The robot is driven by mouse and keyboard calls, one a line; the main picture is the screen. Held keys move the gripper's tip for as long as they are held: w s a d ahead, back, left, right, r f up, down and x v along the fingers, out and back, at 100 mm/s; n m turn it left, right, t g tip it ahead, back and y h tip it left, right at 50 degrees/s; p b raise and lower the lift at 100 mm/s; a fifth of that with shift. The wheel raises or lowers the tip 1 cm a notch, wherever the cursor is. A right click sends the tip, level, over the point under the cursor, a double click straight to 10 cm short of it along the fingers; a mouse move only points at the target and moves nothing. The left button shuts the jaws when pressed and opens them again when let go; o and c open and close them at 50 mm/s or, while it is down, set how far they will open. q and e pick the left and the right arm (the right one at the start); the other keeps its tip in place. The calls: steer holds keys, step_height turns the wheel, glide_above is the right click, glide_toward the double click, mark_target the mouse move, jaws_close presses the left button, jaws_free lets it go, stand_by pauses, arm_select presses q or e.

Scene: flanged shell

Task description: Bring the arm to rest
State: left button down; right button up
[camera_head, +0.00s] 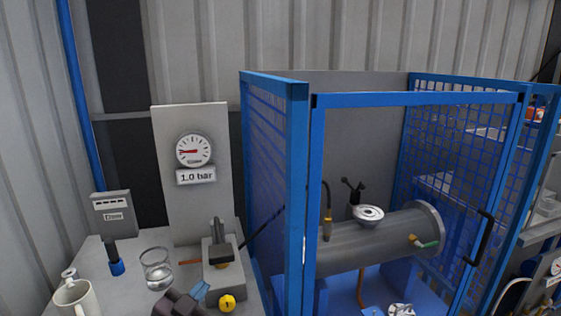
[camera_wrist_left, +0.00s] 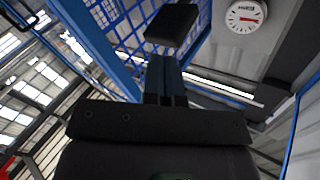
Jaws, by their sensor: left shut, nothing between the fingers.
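My left gripper (camera_head: 202,289) shows at the bottom edge of the head view, low in front of the bench fixture, mostly cut off by the frame. In the left wrist view its dark fingers (camera_wrist_left: 168,75) lie close together, with nothing held between them. They stand out against the blue mesh of the cage, with the gauge (camera_wrist_left: 245,16) off to the upper right. My right gripper is in neither view.
A gauge panel (camera_head: 190,125) stands behind. The blue cage (camera_head: 297,180) stands right, around a flanged shell (camera_head: 375,243).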

arm_select(q)
steer(key=s+a+f+n+g+y, duration=0.3)
steer(key=s+a+f+n, duration=0.1)
steer(key=s+f, duration=0.8)
steer(key=s+a+f+n+g+y, duration=0.2)
steer(key=s+a+f, duration=0.5)
steer(key=s+f, duration=0.4)
steer(key=shift+s+f+n+g+y, duration=0.4)
steer(key=shift+s+n+y, duration=0.2)
steer(key=shift+n, duration=0.4)
